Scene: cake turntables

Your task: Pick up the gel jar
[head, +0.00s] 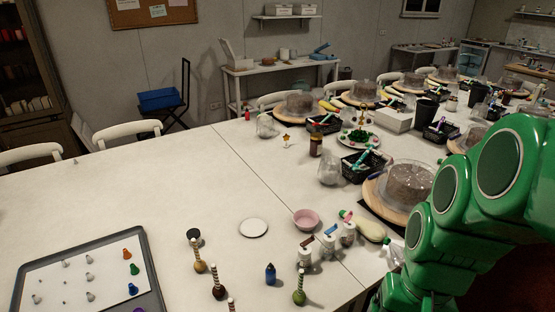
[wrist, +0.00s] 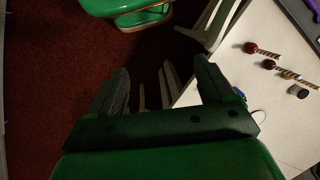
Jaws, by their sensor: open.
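A small squat jar with a dark lid (head: 194,236) stands on the white table in the head view, left of a white disc. It looks like the gel jar, but I read no label. A small jar (wrist: 298,91) at the right of the wrist view appears to be the same one. My gripper (wrist: 160,82) is open and empty in the wrist view, its two fingers spread over the red floor and chairs beside the table. It is well apart from the jar. In the head view only my green arm shows at the right, and the gripper is out of sight.
A grey tray (head: 146,262) lies left. A white disc (head: 253,228), pink bowl (head: 306,219) and white containers (head: 305,256) stand right. The table's far left is mostly clear.

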